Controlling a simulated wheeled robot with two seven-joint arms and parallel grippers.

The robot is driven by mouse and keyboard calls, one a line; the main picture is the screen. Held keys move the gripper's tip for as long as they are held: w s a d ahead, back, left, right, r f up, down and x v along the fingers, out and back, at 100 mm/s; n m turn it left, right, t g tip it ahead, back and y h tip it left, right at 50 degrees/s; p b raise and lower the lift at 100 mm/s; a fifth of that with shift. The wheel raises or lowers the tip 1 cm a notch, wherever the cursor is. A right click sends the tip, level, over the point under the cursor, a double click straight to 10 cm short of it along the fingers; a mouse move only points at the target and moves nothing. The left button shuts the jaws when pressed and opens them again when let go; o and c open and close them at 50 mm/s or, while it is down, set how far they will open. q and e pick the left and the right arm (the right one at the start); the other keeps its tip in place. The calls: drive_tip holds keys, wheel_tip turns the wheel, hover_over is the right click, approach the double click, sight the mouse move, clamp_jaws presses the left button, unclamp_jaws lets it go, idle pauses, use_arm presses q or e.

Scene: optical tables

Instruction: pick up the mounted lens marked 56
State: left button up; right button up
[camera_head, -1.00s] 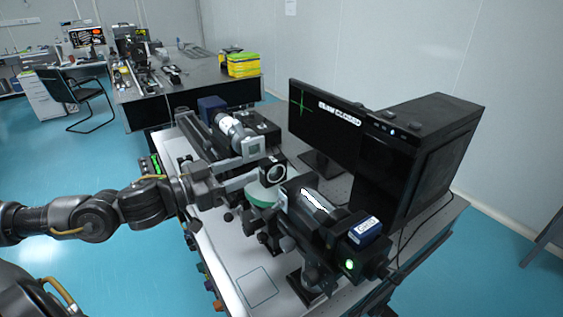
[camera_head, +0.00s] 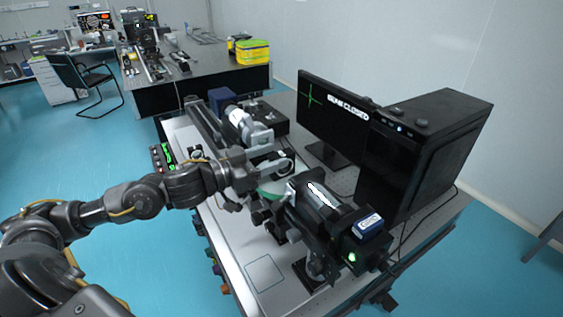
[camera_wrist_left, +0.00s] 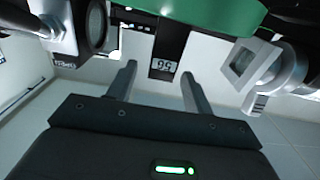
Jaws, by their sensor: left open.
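The mounted lens marked 56 shows in the left wrist view as a black mount (camera_wrist_left: 165,45) with a small white label, its digits upside down. My left gripper (camera_wrist_left: 159,72) is open, with one finger on each side of the label; whether either finger touches the mount I cannot tell. In the head view my left gripper (camera_head: 270,168) is at the green disc (camera_head: 268,188), and my gripper and wrist largely hide the mount. The lens glass is not clear in either view. My right gripper is not in view.
A black cylindrical device (camera_head: 317,207) stands close on the right. A monitor (camera_head: 333,110) reading "BEAM CLOSED" and a black computer case (camera_head: 425,150) stand behind. In the wrist view another round optic (camera_wrist_left: 97,22) is at left and a square-fronted mount (camera_wrist_left: 243,62) at right.

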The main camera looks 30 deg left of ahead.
sight(292, 151)
use_arm(q)
drive_tip(key=p+x, duration=0.2)
drive_tip(key=x, duration=0.2)
drive_tip(key=shift+w+f+p, duration=0.1)
drive_tip(key=shift+p, duration=0.2)
drive_tip(key=shift+w+d+f, duration=0.15)
drive_tip(key=shift+w+d, duration=0.2)
drive_tip(key=shift+w, duration=0.1)
drive_tip(key=shift+c, duration=0.9)
clamp_jaws()
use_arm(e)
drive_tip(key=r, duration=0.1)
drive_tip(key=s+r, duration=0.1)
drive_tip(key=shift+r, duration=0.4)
